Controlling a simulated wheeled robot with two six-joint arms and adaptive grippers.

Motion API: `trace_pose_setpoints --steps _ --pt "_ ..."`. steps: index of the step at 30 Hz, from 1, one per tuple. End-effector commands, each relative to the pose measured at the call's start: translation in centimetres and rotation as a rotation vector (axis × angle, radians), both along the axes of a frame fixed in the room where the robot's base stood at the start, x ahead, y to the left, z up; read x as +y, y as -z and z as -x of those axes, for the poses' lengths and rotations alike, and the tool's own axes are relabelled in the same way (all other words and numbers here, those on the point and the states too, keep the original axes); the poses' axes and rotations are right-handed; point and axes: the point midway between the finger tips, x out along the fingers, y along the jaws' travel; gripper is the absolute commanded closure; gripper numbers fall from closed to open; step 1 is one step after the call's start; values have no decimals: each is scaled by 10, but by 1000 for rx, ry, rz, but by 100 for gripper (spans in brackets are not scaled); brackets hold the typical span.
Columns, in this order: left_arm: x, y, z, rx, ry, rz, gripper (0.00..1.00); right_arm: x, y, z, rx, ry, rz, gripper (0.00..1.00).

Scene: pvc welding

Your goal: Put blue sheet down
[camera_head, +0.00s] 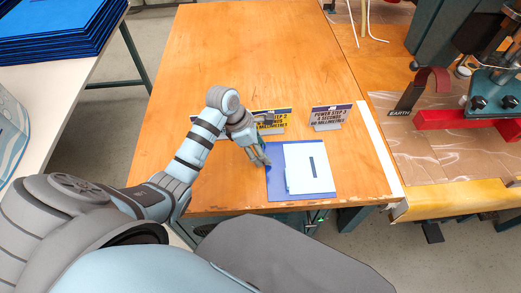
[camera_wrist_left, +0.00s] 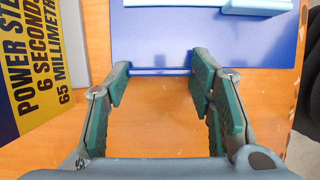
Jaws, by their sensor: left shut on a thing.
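The blue sheet (camera_head: 274,186) lies at or just above the front part of the wooden table, with a smaller pale sheet (camera_head: 298,162) with a dark slot on top of it. In the left wrist view the blue sheet (camera_wrist_left: 205,38) fills the upper middle, its near edge by my fingertips. My left gripper (camera_head: 262,161) is at the sheet's left edge and shut on it; its fingers show in the left wrist view (camera_wrist_left: 161,84). Whether the sheet fully touches the table cannot be told. My right gripper is not in view.
A machine with a red bar (camera_head: 462,119) is at right. A stack of blue sheets (camera_head: 60,35) is on the left table. The wooden table's (camera_head: 250,55) back is clear.

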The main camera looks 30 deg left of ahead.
Motion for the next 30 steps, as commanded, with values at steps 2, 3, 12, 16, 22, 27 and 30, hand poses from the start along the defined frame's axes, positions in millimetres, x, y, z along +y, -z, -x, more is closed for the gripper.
trace_pose_setpoints --steps 2,3,12,16,22,27,30 --pt "0 -1 -1 -2 0 0 95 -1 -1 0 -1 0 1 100" --pt "0 -1 -1 -2 0 0 95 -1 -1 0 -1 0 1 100" --pt "0 0 0 -1 0 0 31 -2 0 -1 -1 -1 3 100" --pt "0 0 0 -1 0 0 31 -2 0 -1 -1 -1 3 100" --pt "2 -8 0 -3 -1 -2 31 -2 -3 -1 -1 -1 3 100" --pt "16 -44 7 -7 -1 -4 31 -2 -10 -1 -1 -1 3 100" --pt "25 -71 13 -6 -1 -5 31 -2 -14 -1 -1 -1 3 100"
